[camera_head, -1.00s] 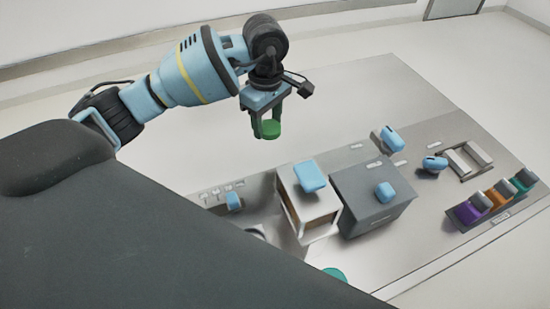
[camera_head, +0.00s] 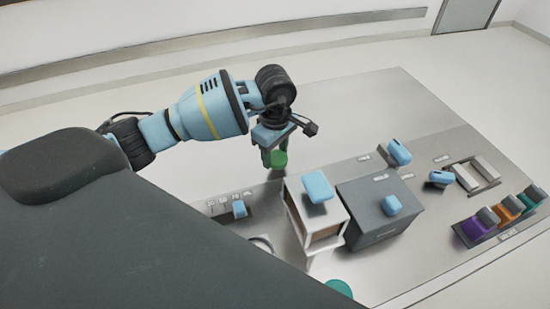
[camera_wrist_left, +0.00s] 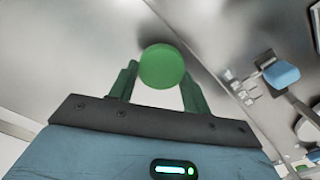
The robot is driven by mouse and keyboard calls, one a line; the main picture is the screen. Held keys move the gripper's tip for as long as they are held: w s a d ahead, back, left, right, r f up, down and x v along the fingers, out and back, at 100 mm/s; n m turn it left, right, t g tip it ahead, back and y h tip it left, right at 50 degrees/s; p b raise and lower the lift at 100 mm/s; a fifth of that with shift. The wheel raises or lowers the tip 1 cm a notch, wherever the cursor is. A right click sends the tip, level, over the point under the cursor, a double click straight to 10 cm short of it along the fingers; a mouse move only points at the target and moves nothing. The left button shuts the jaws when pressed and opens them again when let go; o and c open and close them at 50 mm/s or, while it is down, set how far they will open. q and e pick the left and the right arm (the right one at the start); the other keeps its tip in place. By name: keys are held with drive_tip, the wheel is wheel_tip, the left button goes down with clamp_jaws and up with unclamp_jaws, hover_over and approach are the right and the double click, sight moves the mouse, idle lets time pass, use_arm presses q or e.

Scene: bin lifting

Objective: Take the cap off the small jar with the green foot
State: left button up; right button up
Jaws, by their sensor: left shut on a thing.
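My left gripper (camera_head: 273,158) is shut on a round green thing (camera_head: 281,159), held in the air above the grey tabletop. In the left wrist view the green disc (camera_wrist_left: 162,66) sits between the two green fingers (camera_wrist_left: 158,88). I cannot tell whether this disc is a cap or a jar's foot; the rest of it is hidden. Small jars with grey tops stand in a row at the right: one purple (camera_head: 474,229), one orange (camera_head: 508,211), one teal-green (camera_head: 530,202). My right gripper is not in view.
A white box with a blue top piece (camera_head: 318,185) and a dark grey box (camera_head: 372,225) stand right of the gripper. A green round thing (camera_head: 338,287) shows at the bottom edge. The table's back left is clear.

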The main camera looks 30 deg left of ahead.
sight(275, 156)
use_arm(q)
drive_tip(key=shift+f, duration=1.3)
drive_tip(key=shift+f, duration=0.1)
drive_tip(key=shift+f, duration=0.15)
drive_tip(key=o, duration=1.1)
wheel_tip(275, 156, up, 12)
drive_tip(key=shift+r, duration=0.25)
